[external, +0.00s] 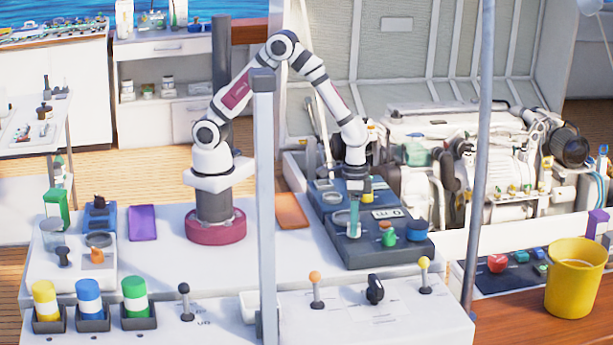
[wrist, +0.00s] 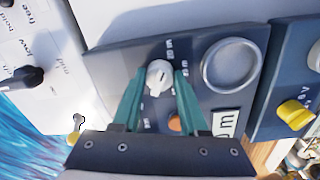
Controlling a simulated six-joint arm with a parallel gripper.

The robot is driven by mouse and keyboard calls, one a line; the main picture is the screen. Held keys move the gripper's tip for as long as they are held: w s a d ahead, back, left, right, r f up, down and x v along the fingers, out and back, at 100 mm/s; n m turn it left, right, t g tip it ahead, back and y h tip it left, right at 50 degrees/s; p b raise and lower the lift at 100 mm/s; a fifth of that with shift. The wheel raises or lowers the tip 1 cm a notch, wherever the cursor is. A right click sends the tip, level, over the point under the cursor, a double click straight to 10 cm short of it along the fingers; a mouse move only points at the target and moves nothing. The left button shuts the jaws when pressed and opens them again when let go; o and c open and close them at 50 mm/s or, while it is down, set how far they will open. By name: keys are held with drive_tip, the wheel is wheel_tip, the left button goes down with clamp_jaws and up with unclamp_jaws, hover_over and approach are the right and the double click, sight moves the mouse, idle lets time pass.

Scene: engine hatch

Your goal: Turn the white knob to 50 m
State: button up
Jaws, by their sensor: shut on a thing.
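The white knob (wrist: 159,77) sits on a dark grey panel (wrist: 110,62) in the wrist view, with small white markings around it that are too small to read surely. My gripper (wrist: 161,84) has its two teal fingers on either side of the knob and is shut on it. In the external view my gripper (external: 354,217) points down at the dark console (external: 350,252). There I cannot make out the knob, which the fingers seem to hide.
A round grey-rimmed dial (wrist: 231,65) lies just right of the knob. An orange button (wrist: 174,122) is partly hidden by my gripper. A yellow knob (wrist: 295,114) is on the neighbouring panel. In the external view green (external: 416,230) and orange (external: 387,236) controls stand close right of my fingers.

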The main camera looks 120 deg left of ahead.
clamp_jaws()
drive_tip(key=m, duration=0.5)
drive_tip(key=shift+m, duration=0.3)
drive_tip(key=m, duration=0.5)
drive_tip(key=shift+m+g, duration=0.3)
drive_tip(key=m, duration=1.1)
drive_tip(key=shift+w+m+y, duration=0.1)
drive_tip(key=shift+m+y, duration=0.2)
drive_tip(key=shift+m, duration=0.1)
